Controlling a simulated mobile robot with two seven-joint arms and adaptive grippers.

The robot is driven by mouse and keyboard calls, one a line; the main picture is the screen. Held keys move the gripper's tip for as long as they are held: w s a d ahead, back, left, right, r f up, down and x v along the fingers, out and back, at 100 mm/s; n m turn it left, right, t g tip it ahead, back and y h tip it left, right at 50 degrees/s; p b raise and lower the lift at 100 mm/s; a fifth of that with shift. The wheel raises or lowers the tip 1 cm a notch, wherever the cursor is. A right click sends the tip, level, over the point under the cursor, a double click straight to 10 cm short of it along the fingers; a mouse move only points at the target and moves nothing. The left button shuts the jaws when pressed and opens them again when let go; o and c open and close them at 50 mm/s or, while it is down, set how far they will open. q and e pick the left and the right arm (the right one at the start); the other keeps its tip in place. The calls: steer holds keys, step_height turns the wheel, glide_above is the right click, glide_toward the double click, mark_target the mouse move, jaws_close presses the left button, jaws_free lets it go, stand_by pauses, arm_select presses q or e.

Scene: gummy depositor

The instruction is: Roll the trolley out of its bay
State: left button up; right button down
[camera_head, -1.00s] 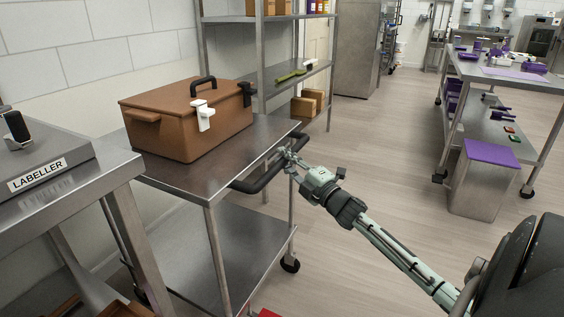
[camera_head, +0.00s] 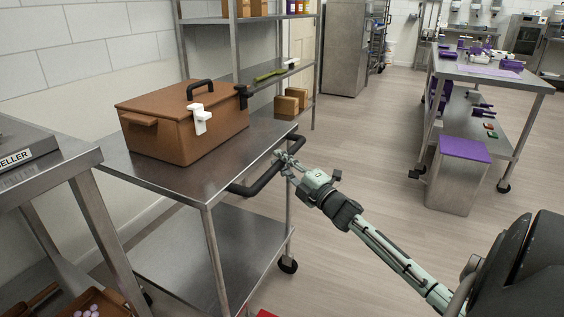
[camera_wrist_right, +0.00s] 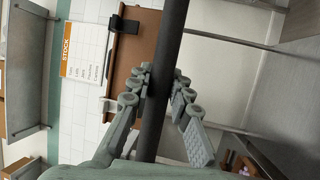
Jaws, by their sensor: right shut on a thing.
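The trolley is a steel two-shelf cart; its top (camera_head: 200,182) carries a brown lidded box (camera_head: 183,130) with a black handle and white latch. Its lower shelf (camera_head: 215,245) is bare. A black push handle (camera_head: 262,180) runs along the trolley's near right end. My right gripper (camera_head: 284,158) is shut on that handle. In the right wrist view the dark bar (camera_wrist_right: 165,85) passes between the fingers of the right gripper (camera_wrist_right: 162,85). My left gripper is not in view.
The labeller bench (camera_head: 45,165) stands close at the left of the trolley. A steel rack (camera_head: 280,68) with cartons is behind it. A purple-lidded bin (camera_head: 460,175) and a worktable (camera_head: 490,70) stand at the right. The floor (camera_head: 375,150) between is open.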

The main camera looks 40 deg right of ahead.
steer(key=c, duration=1.4)
jaws_free()
steer(key=shift+o, duration=0.2)
steer(key=s+f, duration=0.2)
steer(key=s, duration=0.9)
steer(key=shift+s, duration=0.4)
steer(key=shift+f, duration=0.1)
